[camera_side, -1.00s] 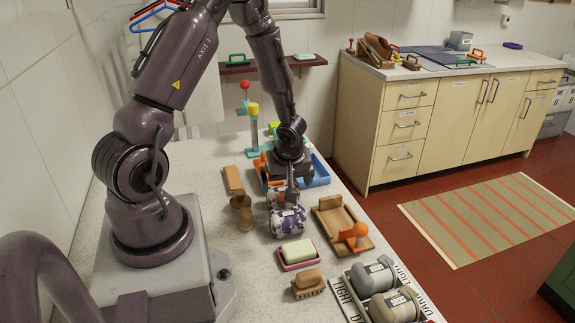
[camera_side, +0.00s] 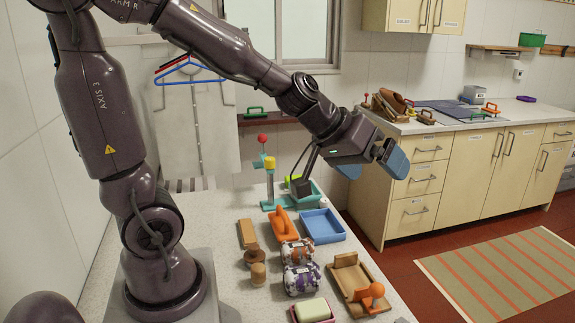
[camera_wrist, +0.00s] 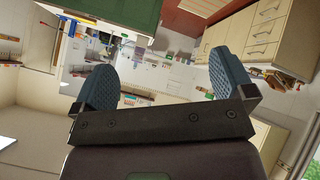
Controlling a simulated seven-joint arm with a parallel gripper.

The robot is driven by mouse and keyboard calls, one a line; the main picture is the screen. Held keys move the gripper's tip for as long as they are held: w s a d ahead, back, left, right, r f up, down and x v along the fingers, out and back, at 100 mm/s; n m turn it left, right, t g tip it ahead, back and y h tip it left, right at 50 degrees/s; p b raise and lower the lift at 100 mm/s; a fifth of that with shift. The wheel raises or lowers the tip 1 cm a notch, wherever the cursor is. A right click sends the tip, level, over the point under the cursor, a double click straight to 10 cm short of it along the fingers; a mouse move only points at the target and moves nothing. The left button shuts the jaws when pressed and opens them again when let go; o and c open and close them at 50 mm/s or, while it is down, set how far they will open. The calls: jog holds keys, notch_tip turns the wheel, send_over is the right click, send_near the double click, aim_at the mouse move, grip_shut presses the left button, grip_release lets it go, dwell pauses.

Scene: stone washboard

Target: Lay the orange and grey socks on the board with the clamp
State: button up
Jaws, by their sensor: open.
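A rolled pair of orange and grey socks (camera_side: 298,251) lies on the counter in the side view, just behind a purple and grey rolled pair (camera_side: 302,278). The wooden board with the clamp (camera_side: 349,275) lies to their right; its orange clamp knob (camera_side: 371,291) is at the front right. My gripper (camera_side: 370,163) is raised well above the counter, to the right of the socks, tilted sideways, with blue pads apart. In the wrist view the gripper (camera_wrist: 165,82) is open and empty, looking out into the room.
Behind the socks are an orange-handled tool (camera_side: 284,225), a blue tray (camera_side: 322,226) and a teal stand (camera_side: 268,184). A wooden block (camera_side: 247,234) and brown cup (camera_side: 255,259) stand left. Soap in a pink dish (camera_side: 314,311) is in front. The space around my gripper is clear.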

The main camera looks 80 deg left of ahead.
jog(key=s+d+r+m+g+h, duration=0.1)
jog(key=s+d+r+m, duration=0.1)
jog(key=s, duration=0.5)
jog(key=shift+d+r+m+g, duration=0.25)
jog(key=shift+d+m+g, duration=0.15)
jog(key=shift+d+m, duration=0.55)
jog(key=s, duration=0.2)
jog(key=s+a+m+g+y, duration=0.1)
jog(key=s, duration=0.2)
jog(key=s+a+y, duration=0.1)
jog(key=s, duration=0.1)
jog(key=shift+s+r+g, duration=0.2)
jog(key=shift+s+g, duration=0.05)
jog(key=shift+g, duration=0.15)
jog(key=c, duration=0.4)
jog(key=shift+s+a, duration=0.1)
jog(key=shift+c, duration=0.8)
